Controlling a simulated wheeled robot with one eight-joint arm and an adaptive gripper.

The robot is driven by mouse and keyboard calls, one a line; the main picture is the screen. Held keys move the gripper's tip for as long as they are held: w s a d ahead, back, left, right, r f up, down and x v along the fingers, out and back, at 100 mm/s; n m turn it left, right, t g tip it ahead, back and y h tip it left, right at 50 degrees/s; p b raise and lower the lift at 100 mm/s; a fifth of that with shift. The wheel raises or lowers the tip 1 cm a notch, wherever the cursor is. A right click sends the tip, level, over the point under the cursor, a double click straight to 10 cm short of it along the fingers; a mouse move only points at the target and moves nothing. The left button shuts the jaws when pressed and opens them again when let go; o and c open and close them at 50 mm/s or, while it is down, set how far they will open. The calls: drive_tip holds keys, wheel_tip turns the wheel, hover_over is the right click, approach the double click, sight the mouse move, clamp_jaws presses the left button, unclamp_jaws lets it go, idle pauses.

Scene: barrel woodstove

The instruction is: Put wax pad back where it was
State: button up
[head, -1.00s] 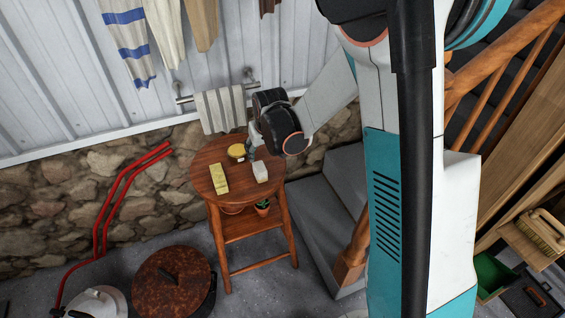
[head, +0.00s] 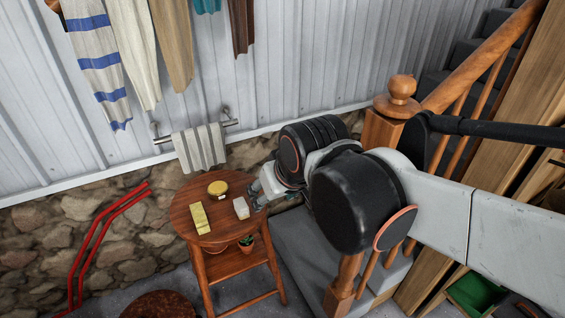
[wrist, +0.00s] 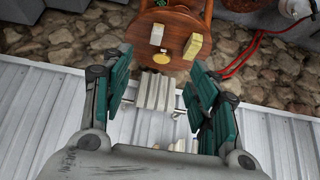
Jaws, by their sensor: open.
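A round wooden table (head: 182,222) holds three small items. They are a round yellow tin-like piece (head: 218,188), a long yellow block (head: 200,217) and a white block (head: 241,208). I cannot tell for sure which one is the wax pad. My gripper (head: 262,191) is at the table's right edge in the head view, close to the white block. In the wrist view my gripper (wrist: 160,80) is open with nothing between its fingers. Beyond the fingertips lie the round yellow piece (wrist: 161,58), the white block (wrist: 157,34) and the yellow block (wrist: 192,46).
A striped towel (head: 200,149) hangs on a wall rail behind the table. A potted plant (head: 246,244) stands on its lower shelf. A wooden stair post (head: 385,125) is at the right. Red pipes (head: 98,245) stand at the left, and a rusty lid (head: 158,305) is in front.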

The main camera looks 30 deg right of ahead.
drive_tip(key=shift+t, duration=0.3)
drive_tip(key=s, duration=0.5)
drive_tip(key=shift+s+f, duration=0.15)
drive_tip(key=shift+s, duration=0.05)
idle(0.8)
